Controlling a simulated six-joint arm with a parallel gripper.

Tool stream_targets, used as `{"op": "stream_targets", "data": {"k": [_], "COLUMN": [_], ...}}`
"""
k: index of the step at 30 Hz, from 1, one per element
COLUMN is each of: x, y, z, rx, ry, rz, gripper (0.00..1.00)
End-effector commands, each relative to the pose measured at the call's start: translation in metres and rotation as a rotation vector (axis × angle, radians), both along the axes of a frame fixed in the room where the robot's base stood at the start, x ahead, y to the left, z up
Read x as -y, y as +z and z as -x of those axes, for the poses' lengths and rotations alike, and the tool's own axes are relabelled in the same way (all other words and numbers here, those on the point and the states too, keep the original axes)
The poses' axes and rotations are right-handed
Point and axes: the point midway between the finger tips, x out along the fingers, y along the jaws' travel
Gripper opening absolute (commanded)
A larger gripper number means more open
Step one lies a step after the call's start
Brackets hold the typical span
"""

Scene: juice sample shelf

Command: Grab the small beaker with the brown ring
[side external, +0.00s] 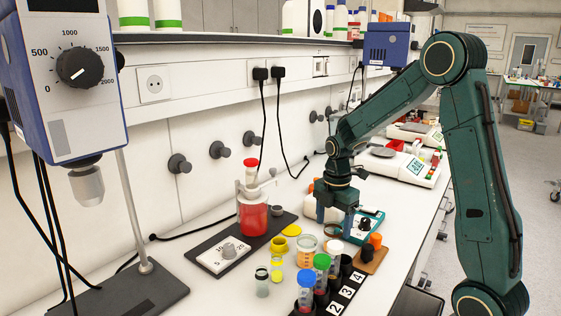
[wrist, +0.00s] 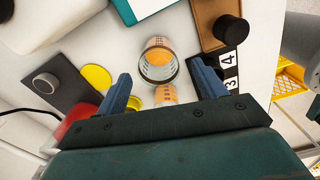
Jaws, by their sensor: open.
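A small clear beaker (wrist: 158,66) with an orange-brown band and a dark rim lies between my finger lines in the wrist view. In the side view a small beaker (side external: 334,251) stands just below my fingertips. A second small beaker (side external: 307,253) with orange markings stands to its left; in the wrist view the second beaker (wrist: 166,95) is partly hidden by my gripper body. I cannot tell clearly which band is the brown ring. My gripper (side external: 336,224) is open, points down and holds nothing; the gripper (wrist: 161,76) also shows in the wrist view.
A black numbered rack (side external: 345,293) with blue- and green-capped tubes stands in front. A brown board (side external: 377,262) with knobs and a teal device (side external: 371,218) are to the right. A yellow disc (side external: 291,230) and a red-filled vessel (side external: 253,215) are behind on the left.

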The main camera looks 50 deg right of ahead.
Motion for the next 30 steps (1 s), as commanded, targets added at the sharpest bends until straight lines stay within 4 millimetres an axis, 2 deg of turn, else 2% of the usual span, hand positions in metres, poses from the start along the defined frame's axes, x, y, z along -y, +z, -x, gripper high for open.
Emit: {"op": "stream_targets", "data": {"k": [8,21,30], "x": [0.001,0.003,0.003], "y": [-0.006,-0.049,-0.052], "z": [0.0,0.0,0.0], "rx": [-0.001,-0.001,0.0], "ry": [0.0,-0.001,-0.001], "rz": [0.0,-0.001,-0.001], "gripper": [0.7,0.7,0.7]}}
